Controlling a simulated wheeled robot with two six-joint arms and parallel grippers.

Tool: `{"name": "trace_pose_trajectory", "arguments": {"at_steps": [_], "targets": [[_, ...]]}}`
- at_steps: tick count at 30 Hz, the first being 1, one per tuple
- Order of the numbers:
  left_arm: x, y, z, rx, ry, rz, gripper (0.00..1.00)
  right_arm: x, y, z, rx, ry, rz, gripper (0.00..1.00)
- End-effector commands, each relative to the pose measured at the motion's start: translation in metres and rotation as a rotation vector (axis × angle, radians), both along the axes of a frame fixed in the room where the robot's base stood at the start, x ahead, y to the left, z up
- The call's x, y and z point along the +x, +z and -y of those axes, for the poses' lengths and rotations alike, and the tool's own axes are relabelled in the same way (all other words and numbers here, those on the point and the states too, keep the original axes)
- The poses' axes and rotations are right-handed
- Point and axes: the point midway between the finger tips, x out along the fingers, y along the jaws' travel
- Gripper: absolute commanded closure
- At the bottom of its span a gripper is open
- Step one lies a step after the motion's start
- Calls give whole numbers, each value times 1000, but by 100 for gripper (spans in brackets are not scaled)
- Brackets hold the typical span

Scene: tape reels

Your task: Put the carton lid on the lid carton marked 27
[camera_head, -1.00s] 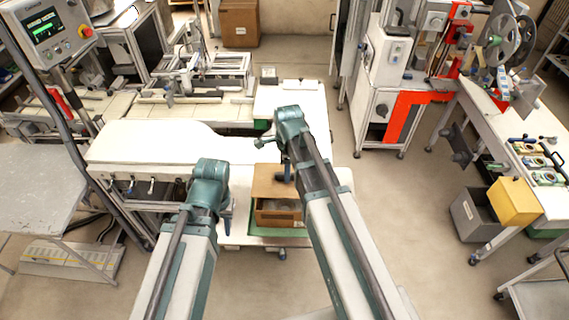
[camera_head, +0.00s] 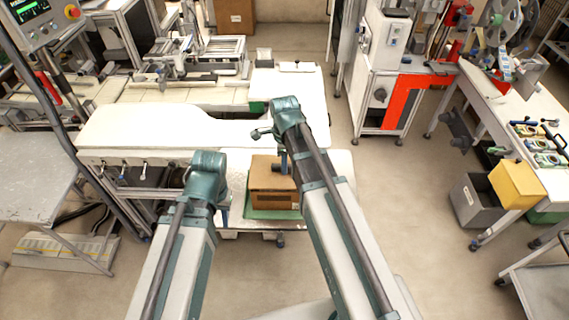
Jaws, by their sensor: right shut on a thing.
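The brown carton (camera_head: 276,200) stands on a green mat (camera_head: 262,214) on the low white table, between my two arms. The brown carton lid (camera_head: 264,174) lies flat over the carton's top, with no clear gap showing between them. My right gripper (camera_head: 284,167) points down at the lid's far edge and is shut on the lid; my arm hides part of its right side. The number on the carton is too small to read. My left gripper (camera_head: 223,214) hangs to the left of the carton, apart from it; its fingers are mostly hidden.
A long white worktop (camera_head: 150,128) lies behind the carton. A grey metal table (camera_head: 35,175) stands at the left. At the right are a grey bin (camera_head: 474,203), a yellow bin (camera_head: 517,184) and a bench with several small fixtures. The floor right of my arm is clear.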

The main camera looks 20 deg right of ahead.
Motion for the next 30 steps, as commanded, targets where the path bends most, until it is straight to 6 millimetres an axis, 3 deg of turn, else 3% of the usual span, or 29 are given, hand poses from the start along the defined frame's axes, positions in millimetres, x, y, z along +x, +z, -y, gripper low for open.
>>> {"name": "trace_pose_trajectory", "arguments": {"at_steps": [4,14,15,21,30], "targets": [[0,-13,0,0,1,1,65,0,-13,0,0,0,0,100],[0,-14,0,0,1,1,65,0,-14,0,0,0,0,100],[0,-14,0,0,1,1,65,0,-14,0,0,0,0,74],[0,-14,0,0,1,1,65,0,-14,0,0,0,0,41],[0,-13,0,0,1,1,65,0,-13,0,0,0,0,41]]}}
